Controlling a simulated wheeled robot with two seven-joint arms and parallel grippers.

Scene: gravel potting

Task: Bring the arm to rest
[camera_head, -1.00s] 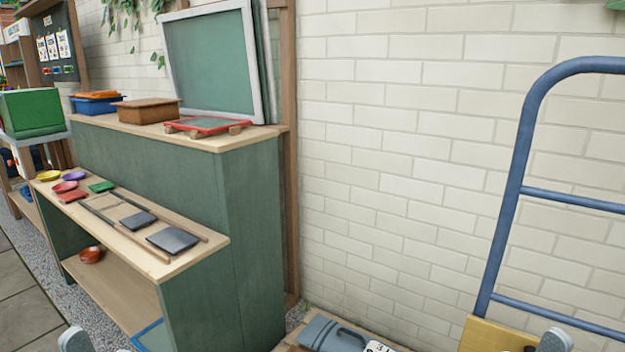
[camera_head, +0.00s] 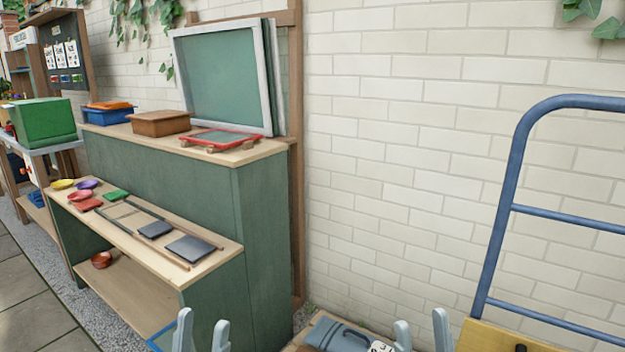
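My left gripper (camera_head: 201,337) shows at the bottom edge, left of centre. Its two grey fingertips stand apart with nothing seen between them. My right gripper (camera_head: 422,335) shows at the bottom edge, right of centre. Its two fingertips are also apart, with a gap between them and nothing seen in it. Both arms behind the fingertips are out of the frame. The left fingertips are in front of the lower end of the green bench.
A green bench with a wooden shelf (camera_head: 140,232) holds small coloured dishes, squares and dark plates (camera_head: 190,248). Its upper top (camera_head: 235,155) carries a brown box (camera_head: 160,122), a blue bin (camera_head: 107,117) and a red-framed tray (camera_head: 220,139). A blue-framed cart (camera_head: 497,225) stands at right.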

